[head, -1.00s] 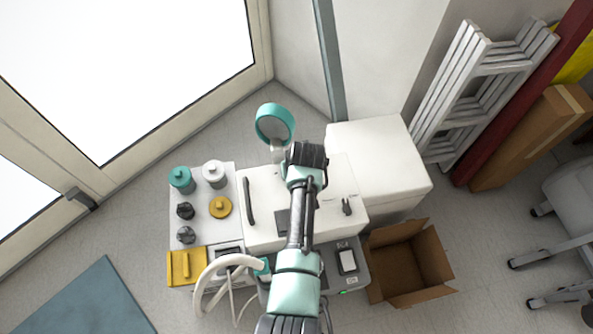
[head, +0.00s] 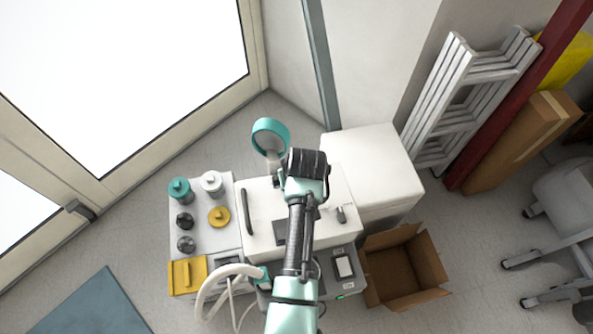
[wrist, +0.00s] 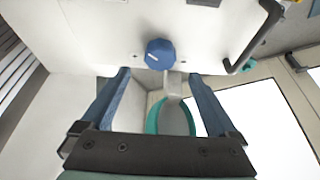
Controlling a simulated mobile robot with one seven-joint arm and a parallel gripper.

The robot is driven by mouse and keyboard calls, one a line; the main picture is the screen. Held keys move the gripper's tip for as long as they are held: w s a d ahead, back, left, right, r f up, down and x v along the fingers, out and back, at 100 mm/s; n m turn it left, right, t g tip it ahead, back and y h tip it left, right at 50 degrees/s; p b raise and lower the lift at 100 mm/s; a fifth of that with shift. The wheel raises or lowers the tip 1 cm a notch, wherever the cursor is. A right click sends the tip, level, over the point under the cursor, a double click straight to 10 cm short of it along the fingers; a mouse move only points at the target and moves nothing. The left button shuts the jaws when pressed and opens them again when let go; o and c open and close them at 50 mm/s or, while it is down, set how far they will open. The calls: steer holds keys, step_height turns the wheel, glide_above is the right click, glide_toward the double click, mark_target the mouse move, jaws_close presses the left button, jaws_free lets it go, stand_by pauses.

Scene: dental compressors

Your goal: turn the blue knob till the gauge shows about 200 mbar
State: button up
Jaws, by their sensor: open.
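The blue knob (wrist: 160,53) sits on the white upright face of the machine in the wrist view, with a pale mark on it. My gripper (wrist: 160,73) is open, with one blue-grey finger on each side below the knob in the picture. The knob appears between and beyond the fingertips, and no contact shows. In the head view my arm's end hides the knob and the fingers. The white machine (head: 258,231) stands under my arm. A teal-rimmed round part (head: 271,137) rises behind it and also shows in the wrist view (wrist: 189,119). I see no readable gauge dial.
A grey tray (head: 203,238) with several knobs and caps lies left of the machine. A white hose (head: 212,283) loops in front. A white box (head: 373,165) stands at the right, with an open cardboard box (head: 403,270) on the floor. A ladder (head: 455,95) leans behind.

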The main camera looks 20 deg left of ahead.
steer(key=p+v, duration=0.1)
steer(key=v, duration=0.4)
steer(key=shift+s+d+r, duration=0.1)
steer(key=shift+r, duration=0.15)
steer(key=w+d+r+m+t, duration=0.1)
steer(key=w+r+t, duration=0.3)
steer(key=r, duration=0.5)
steer(key=w+d+r+m+t, duration=0.1)
steer(key=w+r+t, duration=0.1)
steer(key=w+r, duration=0.55)
steer(key=d+r+m+t, duration=0.1)
steer(key=d+r+t, duration=0.15)
steer(key=r, duration=0.75)
steer(key=d+r+t, duration=0.1)
steer(key=r+t, duration=0.3)
steer(key=r, duration=0.6)
steer(key=s+d+r+m+t, duration=0.1)
steer(key=s+d+r+t, duration=0.15)
steer(key=r, duration=0.65)
steer(key=s+d+r+m+t, duration=0.1)
steer(key=s+d+r+t, duration=0.2)
steer(key=r, duration=0.5)
steer(key=s+d+r+m+t+h, duration=0.25)
steer(key=s+r+t, duration=0.35)
steer(key=s+r, duration=0.8)
step_height(320, 180, up, 16)
steer(key=p, duration=1.7)
steer(key=shift+w+a+r+n, duration=0.2)
steer(key=shift+n, duration=0.15)
